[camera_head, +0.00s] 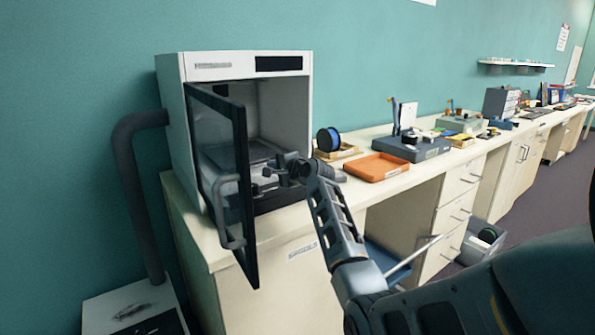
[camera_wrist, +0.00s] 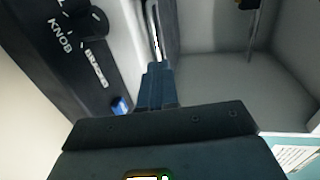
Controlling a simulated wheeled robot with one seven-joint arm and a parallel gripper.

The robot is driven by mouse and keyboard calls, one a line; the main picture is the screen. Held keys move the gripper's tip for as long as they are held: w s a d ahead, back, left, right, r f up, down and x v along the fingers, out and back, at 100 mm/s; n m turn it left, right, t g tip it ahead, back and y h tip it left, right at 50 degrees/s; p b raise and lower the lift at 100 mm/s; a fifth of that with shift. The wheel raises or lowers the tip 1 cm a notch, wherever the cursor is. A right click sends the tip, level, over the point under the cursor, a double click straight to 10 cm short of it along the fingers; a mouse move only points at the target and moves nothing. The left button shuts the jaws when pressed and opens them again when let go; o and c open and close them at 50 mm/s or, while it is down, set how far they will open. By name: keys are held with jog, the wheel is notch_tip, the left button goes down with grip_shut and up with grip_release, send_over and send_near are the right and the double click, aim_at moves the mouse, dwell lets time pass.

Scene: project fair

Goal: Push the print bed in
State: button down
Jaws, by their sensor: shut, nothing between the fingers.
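The printer (camera_head: 172,85) is a white box on the counter, with its dark-framed glass door (camera_head: 240,200) swung open towards me. The print bed (camera_head: 247,153) seems to be the flat grey plate inside the chamber; my arm hides part of its front. My gripper (camera_head: 262,181) is at the chamber's lower front opening, fingers pointing inward. In the wrist view my gripper (camera_wrist: 156,72) is shut and empty, its tips close to a bright metal rail (camera_wrist: 154,28). I cannot tell whether the tips touch the bed.
A black panel with a knob (camera_wrist: 88,25) lies left of the fingers in the wrist view. The open door stands left of my arm. An orange tray (camera_head: 377,168) and a blue spool (camera_head: 328,139) sit right of the printer. Grey chamber walls (camera_wrist: 220,90) enclose the right.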

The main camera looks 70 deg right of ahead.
jog(key=shift+s+a+f, duration=0.15)
jog(key=shift+s, duration=0.15)
jog(key=v, duration=0.8)
jog(key=shift+s, duration=0.25)
jog(key=shift+a, duration=0.15)
